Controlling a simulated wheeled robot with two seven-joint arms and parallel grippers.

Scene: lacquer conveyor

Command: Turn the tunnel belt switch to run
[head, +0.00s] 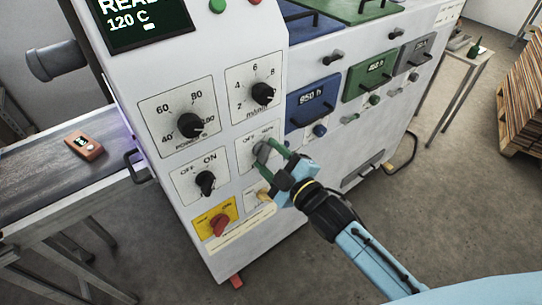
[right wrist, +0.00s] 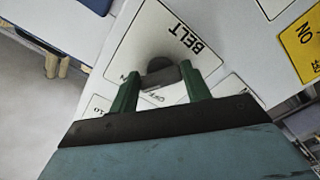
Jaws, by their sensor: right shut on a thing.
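The belt switch is a grey knob (head: 262,151) on a white plate on the sloping front of the white machine. The word BELT (right wrist: 190,38) shows on its plate in the right wrist view. My right gripper (head: 272,153) is shut on this knob, with one green finger on each side of it. The knob (right wrist: 160,75) also shows between the fingers (right wrist: 160,90) in the right wrist view. The fingers hide part of the plate, and I cannot tell which mark the knob points to. My left gripper is not in view.
Nearby are the POWER knob (head: 191,125), the m/min knob (head: 262,93), an OFF/ON switch (head: 205,183) and a red switch on a yellow plate (head: 218,224). Drawers with handles (head: 313,102) lie to the right. A conveyor (head: 40,184) carrying an orange-brown item (head: 84,145) enters at left.

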